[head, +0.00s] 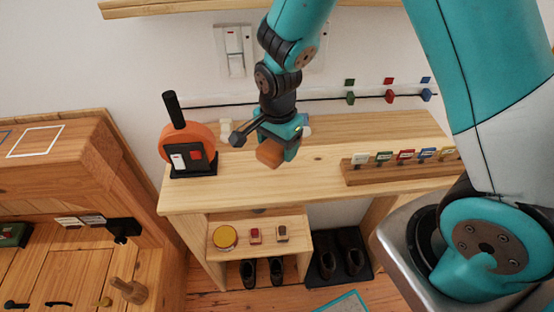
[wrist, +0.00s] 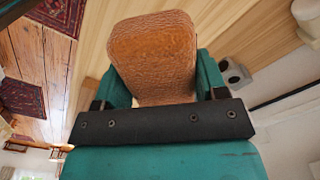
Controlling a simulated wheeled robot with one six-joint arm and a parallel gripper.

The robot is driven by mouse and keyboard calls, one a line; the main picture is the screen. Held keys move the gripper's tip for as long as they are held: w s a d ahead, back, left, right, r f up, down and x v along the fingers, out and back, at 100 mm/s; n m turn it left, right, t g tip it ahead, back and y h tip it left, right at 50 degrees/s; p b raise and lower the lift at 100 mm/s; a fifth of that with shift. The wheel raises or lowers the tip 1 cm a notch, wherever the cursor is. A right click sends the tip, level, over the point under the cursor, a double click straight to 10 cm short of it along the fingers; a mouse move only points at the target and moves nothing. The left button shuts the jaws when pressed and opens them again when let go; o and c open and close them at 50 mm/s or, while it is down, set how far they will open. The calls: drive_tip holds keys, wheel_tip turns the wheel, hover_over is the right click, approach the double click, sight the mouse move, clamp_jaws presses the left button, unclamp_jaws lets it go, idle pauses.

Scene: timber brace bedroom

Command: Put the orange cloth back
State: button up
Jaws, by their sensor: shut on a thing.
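My gripper (head: 284,140) is shut on the orange cloth (head: 270,153), which is a small folded, rounded block of orange-brown with a textured surface. In the head view it hangs above the light wooden table top. In the wrist view the cloth (wrist: 154,58) sticks out between the two teal fingers (wrist: 160,85). I cannot tell how far above the table it is.
An orange disc device on a black stand (head: 188,150) stands at the table's left end. A rack of coloured tags (head: 400,165) lies at the right. A small shelf below (head: 258,249) holds a yellow round tin. The table's middle (head: 315,165) is bare. A wooden cabinet (head: 60,170) stands left.

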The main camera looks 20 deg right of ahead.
sight(277, 145)
drive_tip(key=shift+f, duration=3.1)
drive_tip(key=shift+f, duration=0.15)
drive_tip(key=o, duration=0.8)
drive_tip(key=shift+o, duration=0.2)
wheel_tip(277, 145, up, 12)
drive_tip(key=shift+f+b, duration=0.15)
drive_tip(key=shift+b, duration=0.4)
drive_tip(key=r, duration=0.1)
drive_tip(key=n, duration=0.1)
drive_tip(key=s+r, duration=0.1)
drive_tip(key=shift+a+r, duration=0.3)
drive_tip(key=shift+a, duration=0.05)
drive_tip(key=s+a+r+n+y, duration=0.2)
drive_tip(key=s+r+n, duration=0.4)
drive_tip(key=s+n, duration=0.2)
drive_tip(key=s+a+r+n+y, duration=0.1)
drive_tip(key=s+r+n+y, duration=0.1)
drive_tip(key=s+r+n, duration=0.5)
drive_tip(key=s+n, duration=0.2)
drive_tip(key=n, duration=0.1)
drive_tip(key=shift+s+a+n, duration=0.25)
drive_tip(key=shift+a+n, duration=0.1)
drive_tip(key=shift+n, duration=0.05)
